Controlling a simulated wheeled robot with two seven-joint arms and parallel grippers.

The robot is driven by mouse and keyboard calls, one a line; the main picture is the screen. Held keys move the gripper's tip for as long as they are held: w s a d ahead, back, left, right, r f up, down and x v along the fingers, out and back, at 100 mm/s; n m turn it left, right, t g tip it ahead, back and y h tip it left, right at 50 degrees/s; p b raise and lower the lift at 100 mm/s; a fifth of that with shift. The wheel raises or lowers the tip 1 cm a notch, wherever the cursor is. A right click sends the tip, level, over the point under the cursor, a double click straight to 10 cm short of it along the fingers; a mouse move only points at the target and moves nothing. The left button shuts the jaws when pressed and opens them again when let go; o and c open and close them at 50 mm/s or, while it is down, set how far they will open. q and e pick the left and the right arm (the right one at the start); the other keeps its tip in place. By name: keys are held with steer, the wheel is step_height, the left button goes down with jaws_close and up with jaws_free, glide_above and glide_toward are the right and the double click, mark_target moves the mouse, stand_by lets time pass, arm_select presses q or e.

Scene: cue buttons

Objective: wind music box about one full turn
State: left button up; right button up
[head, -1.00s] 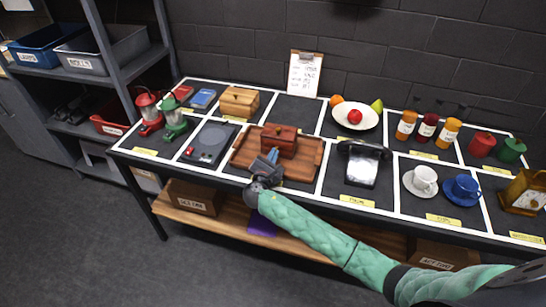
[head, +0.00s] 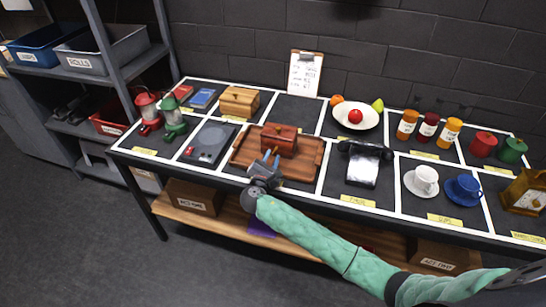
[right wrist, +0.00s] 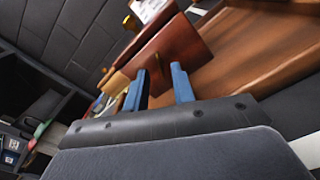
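The music box (head: 280,139) is a small red-brown wooden box standing on a wooden tray (head: 311,158). In the right wrist view its front face (right wrist: 177,49) shows close and tilted, with a small brass key-like piece (right wrist: 157,62) on it. My right gripper (head: 270,157) is in front of the box, over the tray's front edge. Its blue fingers (right wrist: 158,75) are apart, and the brass piece appears between their tips in the picture; nothing is visibly clamped. How deep it lies between them I cannot tell. My left gripper is not in view.
Left of the tray is a dark flat device (head: 209,142); right of it is a black telephone-like object (head: 363,163). A light wooden box (head: 239,101) stands behind left. A white bowl of fruit (head: 354,115) stands behind right. Cups and jars stand farther right.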

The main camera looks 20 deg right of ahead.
steer(key=b+v, duration=0.1)
steer(key=v, duration=0.3)
steer(key=shift+f, duration=0.15)
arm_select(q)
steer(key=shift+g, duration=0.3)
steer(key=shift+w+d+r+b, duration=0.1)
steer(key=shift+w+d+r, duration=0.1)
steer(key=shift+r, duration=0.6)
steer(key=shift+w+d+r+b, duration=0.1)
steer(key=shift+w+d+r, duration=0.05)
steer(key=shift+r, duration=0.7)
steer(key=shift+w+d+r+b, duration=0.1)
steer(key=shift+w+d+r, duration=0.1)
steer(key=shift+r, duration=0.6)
arm_select(e)
steer(key=shift+v, duration=0.95)
